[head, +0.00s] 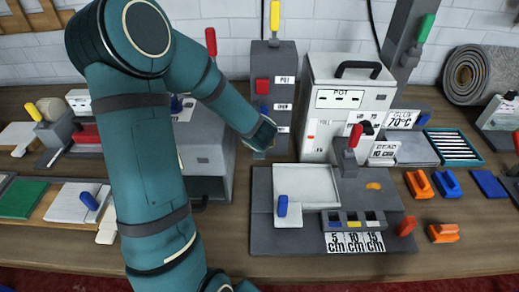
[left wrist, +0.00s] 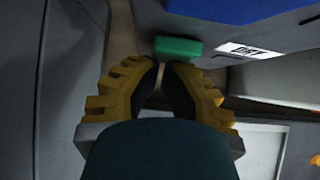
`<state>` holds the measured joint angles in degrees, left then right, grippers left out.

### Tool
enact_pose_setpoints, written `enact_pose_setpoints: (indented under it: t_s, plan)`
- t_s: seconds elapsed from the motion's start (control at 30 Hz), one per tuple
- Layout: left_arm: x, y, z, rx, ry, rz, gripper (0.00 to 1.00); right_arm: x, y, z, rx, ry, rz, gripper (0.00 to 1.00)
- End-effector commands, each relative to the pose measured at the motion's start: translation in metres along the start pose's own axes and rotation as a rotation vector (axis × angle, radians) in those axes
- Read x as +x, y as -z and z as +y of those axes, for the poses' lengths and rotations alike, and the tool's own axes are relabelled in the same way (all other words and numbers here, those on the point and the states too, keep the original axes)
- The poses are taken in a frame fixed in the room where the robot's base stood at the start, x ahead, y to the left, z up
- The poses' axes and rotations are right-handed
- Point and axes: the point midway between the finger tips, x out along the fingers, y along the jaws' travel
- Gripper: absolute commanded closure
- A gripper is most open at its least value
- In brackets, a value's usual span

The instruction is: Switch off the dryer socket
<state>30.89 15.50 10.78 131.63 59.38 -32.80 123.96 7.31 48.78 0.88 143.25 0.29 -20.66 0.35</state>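The grey socket tower (head: 287,62) stands at the back with a red switch (head: 262,86) at the top and a blue switch (head: 264,106) below. Labels sit beside the switches; the lowest (head: 283,129) is partly hidden in the head view. In the left wrist view, a green switch (left wrist: 178,48) lies just beyond my fingertips, near a white label (left wrist: 245,50) that seems to read DRY. My left gripper (left wrist: 161,68) has its yellow fingers together with only a thin gap and nothing between them. Contact with the green switch is unclear. My right gripper is out of view.
A grey box with a handle (head: 205,153) is left of the tower, partly behind my arm. In front are a grey fixture (head: 268,240) and a pale tray (head: 306,184). Orange clips (head: 418,184) lie right.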

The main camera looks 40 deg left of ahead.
Motion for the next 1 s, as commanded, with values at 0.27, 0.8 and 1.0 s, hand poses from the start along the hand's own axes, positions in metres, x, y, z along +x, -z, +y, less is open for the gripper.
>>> enact_pose_setpoints:
  t_s: [0.27,0.8,1.0]
  plan:
    - [0.0,-0.003,0.0,-0.002,-0.001,-0.006,1.0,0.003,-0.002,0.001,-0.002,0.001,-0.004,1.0]
    - [-0.012,-0.014,0.001,-0.003,-0.002,-0.008,1.0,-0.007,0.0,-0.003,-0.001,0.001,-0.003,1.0]
    - [-0.012,-0.013,0.001,-0.003,-0.002,-0.007,1.0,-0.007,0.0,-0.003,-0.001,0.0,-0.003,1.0]
